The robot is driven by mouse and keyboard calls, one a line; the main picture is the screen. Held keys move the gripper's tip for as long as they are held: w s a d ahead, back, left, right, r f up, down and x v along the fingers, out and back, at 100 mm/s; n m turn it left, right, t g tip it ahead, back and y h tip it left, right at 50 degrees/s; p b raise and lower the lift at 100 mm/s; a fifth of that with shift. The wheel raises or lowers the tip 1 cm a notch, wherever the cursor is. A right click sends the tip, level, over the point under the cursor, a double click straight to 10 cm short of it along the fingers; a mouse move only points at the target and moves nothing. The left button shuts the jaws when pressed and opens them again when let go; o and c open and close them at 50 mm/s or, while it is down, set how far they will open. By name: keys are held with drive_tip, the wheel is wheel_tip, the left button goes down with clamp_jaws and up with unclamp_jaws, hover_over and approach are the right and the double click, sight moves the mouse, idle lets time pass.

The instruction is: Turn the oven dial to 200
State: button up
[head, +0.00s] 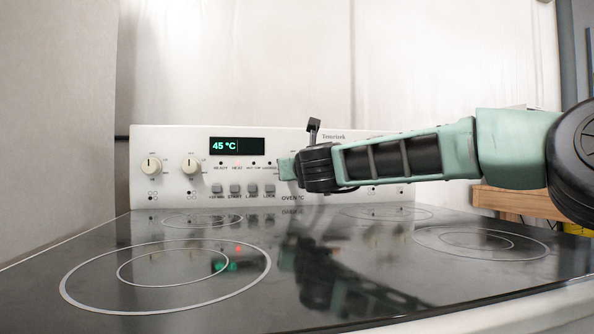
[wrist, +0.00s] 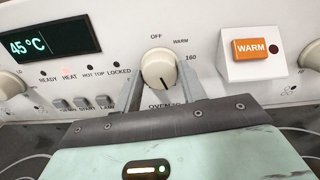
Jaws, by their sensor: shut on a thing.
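The oven dial (wrist: 159,69) is a round off-white knob on the white control panel, in the middle of the wrist view. OFF, WARM and 160 are printed around its upper side. A small dark mark shows low on its face; I cannot tell its exact setting. My gripper (wrist: 160,75) is shut on the dial, one finger at each side. In the head view my gripper (head: 288,169) reaches in from the right against the panel and hides the dial. The green display (head: 236,146) reads 45 °C, also in the wrist view (wrist: 48,38).
Two knobs, one (head: 151,166) at the far left and another (head: 191,166), and a row of grey buttons (head: 235,189) are on the panel. The black glass cooktop (head: 330,270) in front is clear.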

drive_tip(key=o, duration=1)
drive_tip(key=v, duration=1.7)
drive_tip(key=shift+s+b, duration=0.2)
drive_tip(key=shift+b, duration=0.2)
drive_tip(key=shift+r, duration=0.1)
